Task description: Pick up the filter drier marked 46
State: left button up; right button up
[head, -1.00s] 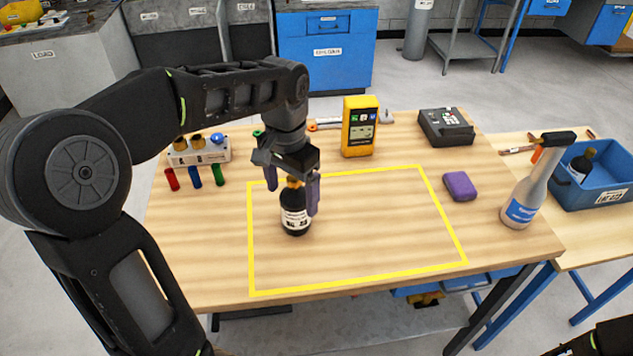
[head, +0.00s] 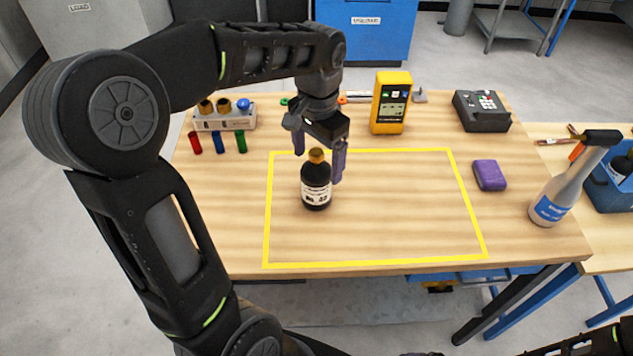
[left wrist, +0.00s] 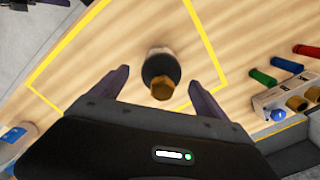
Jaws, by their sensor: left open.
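The filter drier (head: 316,183) is a black cylinder with a copper-coloured top and a white label, whose number looks like 46 but is small. It stands upright on the table inside the yellow outline, toward its left side. My left gripper (head: 320,163) is open, above and just behind it, with the purple fingers apart. In the left wrist view the filter drier (left wrist: 161,72) shows between and beyond the fingertips (left wrist: 160,80), touching neither finger.
Left of the outline stand a rack (head: 224,115) and red, blue and green pieces. A yellow meter (head: 391,103) and black case (head: 482,110) are behind. The outline's middle is clear.

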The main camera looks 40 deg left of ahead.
pick_arm(q)
notch_tip(320, 180, down, 5)
jog(key=shift+a+f+p, duration=0.1)
jog(key=shift+a+p, duration=0.05)
jog(key=shift+p, duration=0.4)
jog(key=shift+c, duration=0.5)
grip_shut()
dwell(0.7)
